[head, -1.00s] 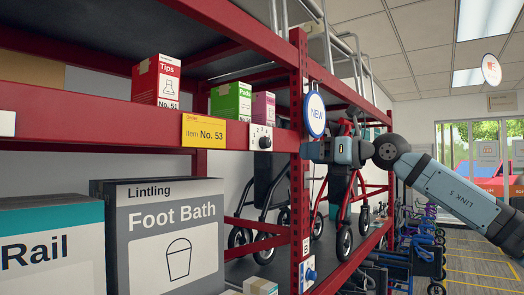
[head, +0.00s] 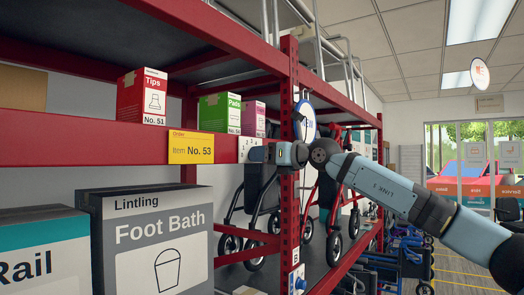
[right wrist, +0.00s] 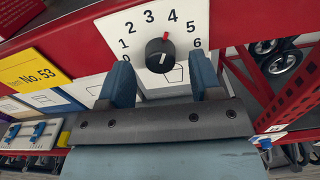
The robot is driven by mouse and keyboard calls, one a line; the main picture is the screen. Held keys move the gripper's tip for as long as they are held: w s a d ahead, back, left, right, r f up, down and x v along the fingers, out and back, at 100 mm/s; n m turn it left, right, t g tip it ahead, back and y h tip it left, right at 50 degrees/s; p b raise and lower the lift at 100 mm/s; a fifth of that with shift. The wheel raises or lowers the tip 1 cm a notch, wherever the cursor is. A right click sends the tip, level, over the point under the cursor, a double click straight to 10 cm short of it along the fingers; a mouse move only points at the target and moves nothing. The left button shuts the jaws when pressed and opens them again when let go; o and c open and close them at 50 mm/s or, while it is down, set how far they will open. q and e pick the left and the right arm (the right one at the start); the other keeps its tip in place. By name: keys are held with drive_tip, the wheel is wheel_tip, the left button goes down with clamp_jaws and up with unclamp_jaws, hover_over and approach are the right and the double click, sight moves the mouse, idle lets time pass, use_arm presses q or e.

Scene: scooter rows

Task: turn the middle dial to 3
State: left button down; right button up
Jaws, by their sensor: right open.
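In the head view my right gripper (head: 256,154) is in front of the plate (head: 243,143) and hides the knob. My left gripper is not in view.
A lower blue dial (head: 300,284) is on the red upright (head: 289,200) to the right. A yellow No. 53 label (head: 191,147) is left of the plate. Boxes stand on the shelf above, and a Foot Bath box (head: 150,240) is below. Wheeled walkers (head: 335,195) are behind the upright.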

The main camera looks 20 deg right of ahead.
drive_tip(key=shift+w+a, duration=0.25)
drive_tip(key=shift+w, duration=0.1)
drive_tip(key=shift+c, duration=0.4)
drive_tip(key=c, duration=0.9)
drive_tip(key=shift+o, duration=0.2)
drive_tip(key=shift+f, duration=0.1)
